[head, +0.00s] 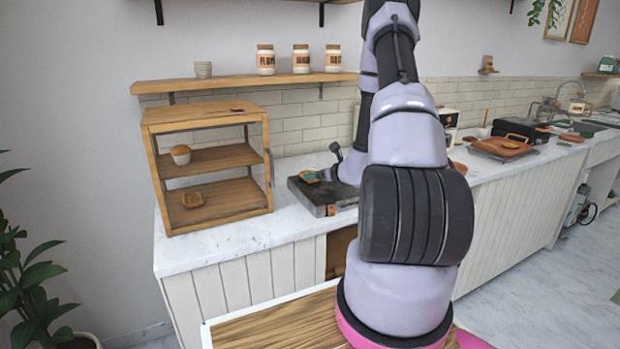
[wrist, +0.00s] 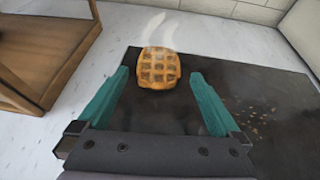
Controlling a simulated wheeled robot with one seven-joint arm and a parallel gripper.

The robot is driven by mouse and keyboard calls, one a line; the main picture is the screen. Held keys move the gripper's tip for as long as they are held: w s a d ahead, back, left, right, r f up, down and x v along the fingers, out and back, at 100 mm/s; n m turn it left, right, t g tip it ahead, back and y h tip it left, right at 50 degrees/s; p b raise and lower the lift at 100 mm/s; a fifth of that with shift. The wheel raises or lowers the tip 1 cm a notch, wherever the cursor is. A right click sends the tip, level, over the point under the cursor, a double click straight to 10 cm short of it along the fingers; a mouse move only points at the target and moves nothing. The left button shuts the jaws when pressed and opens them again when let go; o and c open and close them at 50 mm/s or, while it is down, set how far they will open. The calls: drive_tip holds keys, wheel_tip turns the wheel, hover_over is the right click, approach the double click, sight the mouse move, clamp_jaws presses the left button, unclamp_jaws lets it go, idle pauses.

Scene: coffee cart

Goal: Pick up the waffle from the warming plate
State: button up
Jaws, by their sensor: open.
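The waffle (wrist: 158,70) is round, golden brown and gridded, with steam rising from it in the wrist view. It lies near the far left edge of the dark warming plate (wrist: 255,105). My gripper (wrist: 158,77) is open, with its two teal fingers spread to either side of the waffle's near side. Nothing is between the fingers' pads and I see a gap on both sides. In the head view the warming plate (head: 321,209) stands on the counter, and the small waffle (head: 308,177) shows at its left, partly covered by a teal finger.
A tiled wall is behind. Crumbs lie on the plate's right part.

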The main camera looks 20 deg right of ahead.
drive_tip(key=x, duration=0.5)
drive_tip(key=shift+w, duration=0.2)
drive_tip(key=shift+a, duration=0.1)
drive_tip(key=c, duration=1.2)
drive_tip(key=shift+r, duration=0.1)
